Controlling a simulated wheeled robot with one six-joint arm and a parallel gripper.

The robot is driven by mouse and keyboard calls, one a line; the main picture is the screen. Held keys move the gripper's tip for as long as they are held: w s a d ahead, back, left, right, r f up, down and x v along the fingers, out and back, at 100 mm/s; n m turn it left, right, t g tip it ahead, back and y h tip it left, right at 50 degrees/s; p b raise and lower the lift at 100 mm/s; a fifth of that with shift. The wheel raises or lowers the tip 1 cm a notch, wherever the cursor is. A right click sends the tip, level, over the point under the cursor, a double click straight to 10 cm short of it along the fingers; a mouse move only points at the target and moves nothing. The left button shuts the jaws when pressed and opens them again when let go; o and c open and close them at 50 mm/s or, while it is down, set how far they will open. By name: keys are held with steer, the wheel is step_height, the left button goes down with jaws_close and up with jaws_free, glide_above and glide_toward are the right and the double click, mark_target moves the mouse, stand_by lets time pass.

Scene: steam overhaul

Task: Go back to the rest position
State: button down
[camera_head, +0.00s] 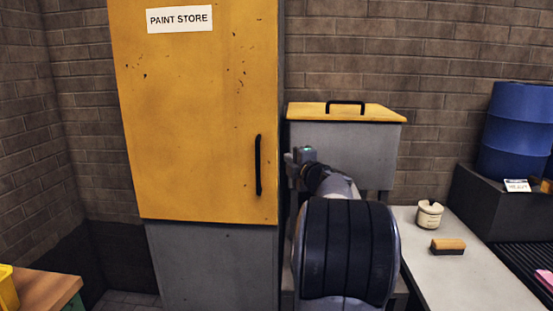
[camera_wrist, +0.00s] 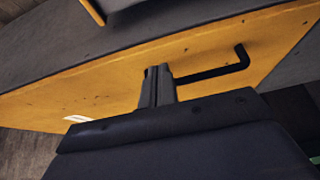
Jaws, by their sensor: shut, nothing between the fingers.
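My gripper (camera_wrist: 158,72) is shut and empty in the wrist view, with the yellow cabinet door and its black handle (camera_wrist: 238,60) behind it. In the head view my gripper (camera_head: 295,158) is small and partly hidden by my own arm. It is just right of the yellow PAINT STORE door (camera_head: 195,110), which looks closed. The door's black handle (camera_head: 258,165) is to the left of my gripper, with a gap between them in the picture.
A grey bin with a yellow lid (camera_head: 375,113) stands behind my arm, its lid down. On the right, a pale bench (camera_head: 465,285) holds a small pot (camera_head: 429,214) and a brush (camera_head: 448,246). A blue drum (camera_head: 515,130) stands farther right. A wooden table (camera_head: 45,290) is at lower left.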

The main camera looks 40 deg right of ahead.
steer(key=s+d, duration=0.2)
steer(key=s, duration=0.1)
steer(key=shift+d, duration=0.35)
